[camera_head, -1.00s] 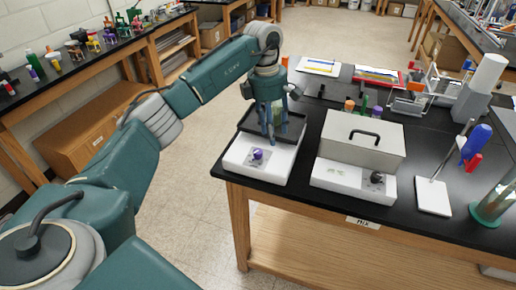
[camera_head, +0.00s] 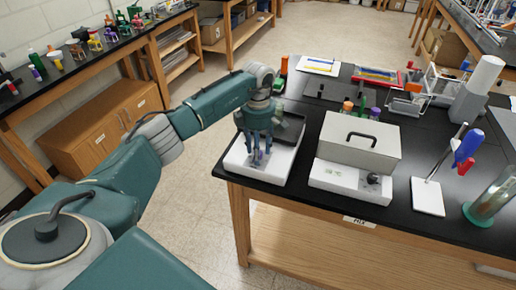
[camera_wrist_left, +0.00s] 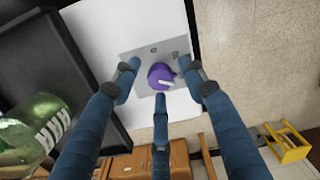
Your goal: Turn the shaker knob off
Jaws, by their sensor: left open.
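The shaker (camera_head: 243,166) is a white box with a dark tray on top, at the left front corner of the black bench. Its purple knob (camera_wrist_left: 160,76) sits on a grey plate and has a pale pointer mark. In the head view the knob is mostly hidden behind my fingers. My left gripper (camera_head: 259,152) points down over the shaker's front, around the knob. In the left wrist view its blue fingers (camera_wrist_left: 160,92) are spread on several sides of the knob, apart from it as far as I can tell. My right gripper is out of view.
A grey lidded box (camera_head: 361,140) with a dark knob (camera_head: 373,177) stands to the right. A white stand (camera_head: 427,196) with a blue-handled tool and a glass cylinder (camera_head: 490,200) are farther right.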

